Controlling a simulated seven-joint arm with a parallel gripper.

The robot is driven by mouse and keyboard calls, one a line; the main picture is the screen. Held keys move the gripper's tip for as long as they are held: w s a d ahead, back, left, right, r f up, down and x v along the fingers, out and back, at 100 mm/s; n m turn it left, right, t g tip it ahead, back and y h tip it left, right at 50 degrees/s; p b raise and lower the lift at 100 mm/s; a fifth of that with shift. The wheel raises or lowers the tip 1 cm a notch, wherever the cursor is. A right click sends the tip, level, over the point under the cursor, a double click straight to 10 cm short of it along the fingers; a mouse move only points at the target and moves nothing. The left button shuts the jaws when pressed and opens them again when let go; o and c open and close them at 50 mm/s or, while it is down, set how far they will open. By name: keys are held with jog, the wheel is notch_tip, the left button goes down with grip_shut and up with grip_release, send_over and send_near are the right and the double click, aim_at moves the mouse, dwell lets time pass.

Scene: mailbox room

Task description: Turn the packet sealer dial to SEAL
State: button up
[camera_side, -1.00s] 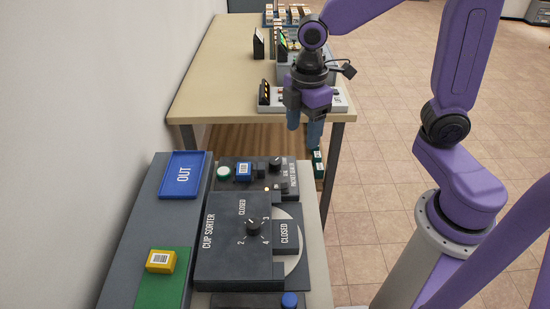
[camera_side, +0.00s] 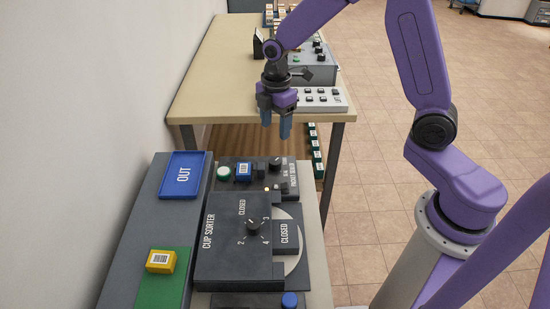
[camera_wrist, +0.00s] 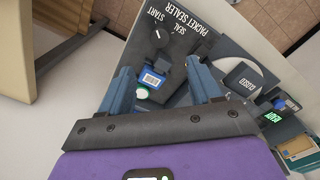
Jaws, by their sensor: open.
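The packet sealer (camera_side: 240,163) is a dark panel at the back of the near bench. Its black dial (camera_side: 275,163) is at the panel's back right, and the dial also shows in the wrist view (camera_wrist: 160,38), near the START and SEAL labels. I cannot tell clearly which label its pointer faces. A blue packet with a white label (camera_side: 243,170) sits on the sealer, beside a round green button (camera_side: 223,174). My gripper (camera_side: 276,130) is open and empty, pointing down above and apart from the dial. In the wrist view its fingers (camera_wrist: 159,68) frame the packet, with the dial beyond them.
A blue OUT tray (camera_side: 165,190) and a yellow block (camera_side: 160,261) on green lie to the left. A wooden table (camera_side: 205,85) stands behind, carrying a grey keypad (camera_side: 318,99).

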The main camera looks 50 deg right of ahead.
aim_at(275, 161)
notch_tip(275, 161, down, 12)
jog(key=shift+w+f, duration=0.1)
dwell(0.4)
jog(key=c, duration=1)
